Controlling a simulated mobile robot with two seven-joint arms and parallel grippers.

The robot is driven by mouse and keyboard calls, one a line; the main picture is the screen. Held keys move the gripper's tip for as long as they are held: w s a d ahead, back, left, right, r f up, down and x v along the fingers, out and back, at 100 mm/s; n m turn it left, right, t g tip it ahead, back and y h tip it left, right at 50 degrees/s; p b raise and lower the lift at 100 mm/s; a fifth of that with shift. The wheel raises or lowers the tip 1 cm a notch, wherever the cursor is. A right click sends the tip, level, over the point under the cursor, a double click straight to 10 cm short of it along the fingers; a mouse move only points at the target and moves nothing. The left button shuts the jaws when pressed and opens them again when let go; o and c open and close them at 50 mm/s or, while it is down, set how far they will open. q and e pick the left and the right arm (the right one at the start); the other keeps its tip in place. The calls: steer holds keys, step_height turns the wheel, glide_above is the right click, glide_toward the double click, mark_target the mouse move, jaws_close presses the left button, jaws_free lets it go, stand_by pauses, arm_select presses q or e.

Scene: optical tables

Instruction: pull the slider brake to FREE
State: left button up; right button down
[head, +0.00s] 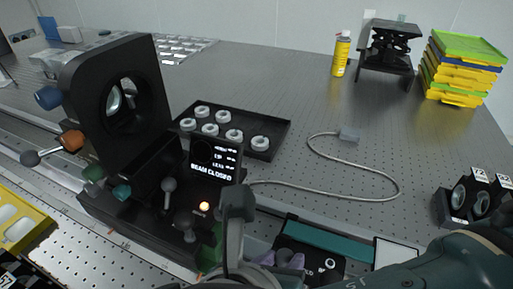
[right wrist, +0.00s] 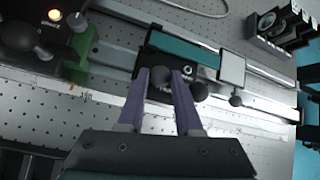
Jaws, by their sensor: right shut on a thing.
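The slider carriage, black with a teal top (head: 325,240), sits on a rail at the lower middle of the head view. It also shows in the right wrist view (right wrist: 185,48). My right gripper (head: 290,262), with purple fingers, reaches its front edge. In the right wrist view the gripper (right wrist: 163,76) is shut on a dark round knob (right wrist: 160,77) at the carriage's front. Another dark knob (right wrist: 199,91) is just right of the fingers. Any FREE marking is too small or hidden to read. My left gripper is not in view.
A black optical unit (head: 115,95) with levers and a screen (head: 213,160) reading "BEAM CLOSED" stands left; its orange lamp (head: 204,206) is lit. A tray of rings (head: 275,138) and a cable (head: 360,188) lie behind. A white plate (head: 395,252) is right of the carriage.

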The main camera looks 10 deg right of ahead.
steer(key=shift+s+a+f+t+h+b, duration=0.3)
steer(key=shift+s+f+t+h+b, duration=0.1)
steer(key=shift+t, duration=0.3)
steer(key=shift+s+a+f+t+h+b, duration=0.25)
steer(key=shift+s+t+h+b, duration=0.2)
steer(key=shift+t+h+b, duration=0.35)
steer(key=c, duration=0.6)
jaws_free()
